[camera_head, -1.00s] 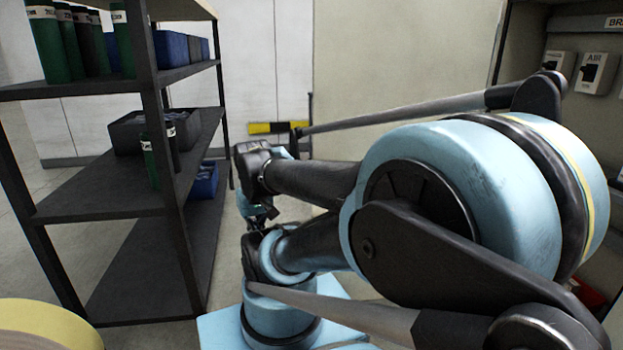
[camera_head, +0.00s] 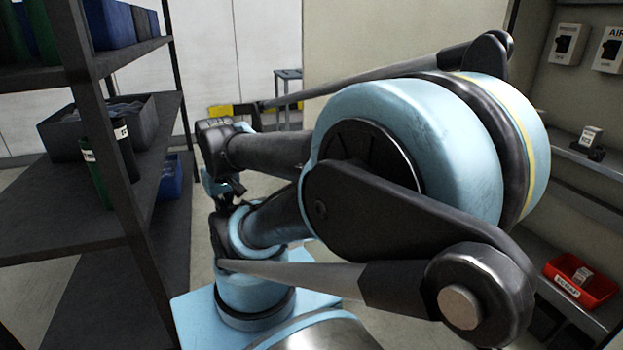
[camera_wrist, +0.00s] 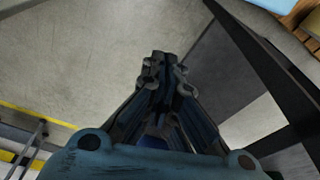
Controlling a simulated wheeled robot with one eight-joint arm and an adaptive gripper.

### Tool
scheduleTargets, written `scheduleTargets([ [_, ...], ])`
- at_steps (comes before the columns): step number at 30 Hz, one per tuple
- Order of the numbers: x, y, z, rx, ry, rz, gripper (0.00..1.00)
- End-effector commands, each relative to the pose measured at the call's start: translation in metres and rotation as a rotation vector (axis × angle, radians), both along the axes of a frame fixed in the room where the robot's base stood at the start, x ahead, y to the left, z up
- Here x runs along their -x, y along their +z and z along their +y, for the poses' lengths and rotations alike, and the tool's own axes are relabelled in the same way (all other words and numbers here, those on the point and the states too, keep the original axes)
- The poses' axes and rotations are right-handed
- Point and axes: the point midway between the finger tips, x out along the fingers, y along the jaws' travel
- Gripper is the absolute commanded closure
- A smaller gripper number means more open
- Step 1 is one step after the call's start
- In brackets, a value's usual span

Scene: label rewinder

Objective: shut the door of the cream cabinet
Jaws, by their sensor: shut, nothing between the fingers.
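The cream cabinet (camera_head: 575,95) stands open at the right of the head view, showing its inner shelves and wall boxes. A wide cream panel (camera_head: 400,35) rises at its left, behind my arm; I cannot tell whether it is the door or a side wall. My arm hides its lower part. My gripper (camera_wrist: 163,65) is shut and empty in the wrist view, above bare floor. In the head view it is small and partly hidden at the far end of my arm, apart from the cabinet and panel.
A black rack (camera_head: 95,215) with dark bins and green bottles stands close on the left; it also shows in the wrist view (camera_wrist: 262,65). A red bin (camera_head: 580,280) sits on a low cabinet shelf. Grey floor (camera_wrist: 70,60) is clear between. A small stand (camera_head: 288,95) is behind.

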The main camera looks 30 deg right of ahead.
Motion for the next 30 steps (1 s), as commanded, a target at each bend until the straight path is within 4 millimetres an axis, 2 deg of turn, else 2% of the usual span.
scheduleTargets([
  [5,0.0,0.0,0.0,0.0,-0.001,0.0,1.0],
  [7,0.007,0.006,-0.001,0.001,-0.009,-0.008,1.0],
  [11,0.001,0.014,-0.008,0.009,-0.07,0.009,1.0],
  [20,-0.029,0.048,-0.051,0.064,-0.401,0.098,1.0],
  [30,-0.069,0.076,-0.113,0.153,-0.828,0.186,1.0],
])
